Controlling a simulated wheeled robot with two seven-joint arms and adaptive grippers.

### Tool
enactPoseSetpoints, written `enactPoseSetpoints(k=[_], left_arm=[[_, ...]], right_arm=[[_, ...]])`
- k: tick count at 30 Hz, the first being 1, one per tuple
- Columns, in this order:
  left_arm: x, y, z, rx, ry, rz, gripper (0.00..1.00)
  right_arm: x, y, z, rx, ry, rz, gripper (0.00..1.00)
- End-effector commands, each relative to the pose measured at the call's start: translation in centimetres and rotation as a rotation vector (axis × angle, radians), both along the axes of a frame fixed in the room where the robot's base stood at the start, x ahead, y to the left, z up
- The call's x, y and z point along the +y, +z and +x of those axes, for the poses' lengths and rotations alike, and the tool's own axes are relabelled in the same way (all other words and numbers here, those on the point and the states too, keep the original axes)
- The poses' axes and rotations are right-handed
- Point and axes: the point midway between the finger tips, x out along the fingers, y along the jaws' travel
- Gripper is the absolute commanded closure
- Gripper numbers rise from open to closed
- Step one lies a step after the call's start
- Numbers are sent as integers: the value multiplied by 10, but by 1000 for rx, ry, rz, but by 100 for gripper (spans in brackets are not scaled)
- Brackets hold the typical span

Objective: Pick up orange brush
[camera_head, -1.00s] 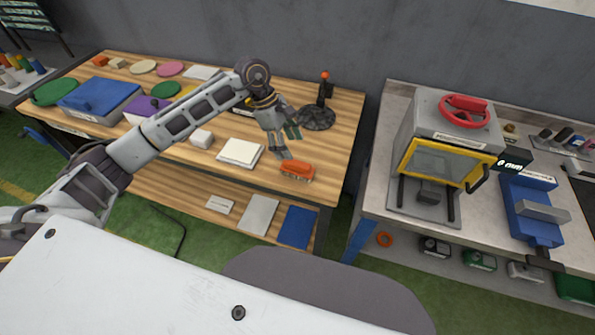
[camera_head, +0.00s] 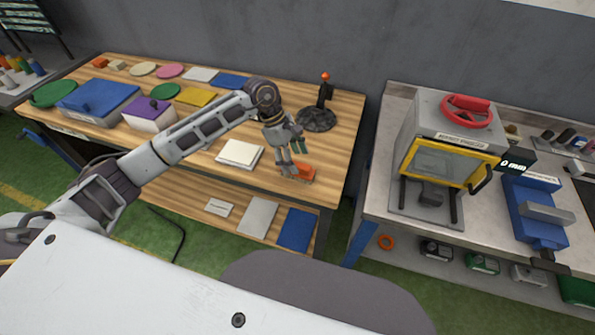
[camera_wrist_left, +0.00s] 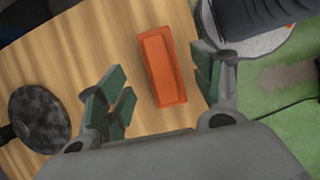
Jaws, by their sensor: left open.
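The orange brush (camera_head: 304,173) lies on the wooden table near its front right edge. My left gripper (camera_head: 294,161) is over it, and a finger hides part of its left end in the head view. In the left wrist view, the orange brush (camera_wrist_left: 162,66) lies on the wood, in the gap ahead of the open fingers of my left gripper (camera_wrist_left: 160,95). The green finger pads stand on either side of the gap, apart from the brush. Whether the pads reach down to brush height is hard to tell. My right gripper is out of view.
A dark round stand (camera_head: 317,118) with an orange-tipped post is behind the gripper. A white block (camera_head: 240,153) lies to the left. Boxes and coloured plates fill the table's left and back. A separate bench with a yellow-framed press (camera_head: 440,163) stands right.

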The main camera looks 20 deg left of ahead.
Motion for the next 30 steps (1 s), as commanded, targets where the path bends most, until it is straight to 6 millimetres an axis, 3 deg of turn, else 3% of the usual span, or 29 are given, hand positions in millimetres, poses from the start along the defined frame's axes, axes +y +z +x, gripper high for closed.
enactPoseSetpoints(k=[9,17,24,30], left_arm=[[-11,-29,-2,1,1,-1,34],[-11,-30,-2,0,1,0,34],[-11,-30,-2,0,0,0,34],[-11,-30,-2,0,0,0,58]], right_arm=[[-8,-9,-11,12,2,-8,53],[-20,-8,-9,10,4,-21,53],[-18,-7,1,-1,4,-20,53],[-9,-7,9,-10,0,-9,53]])
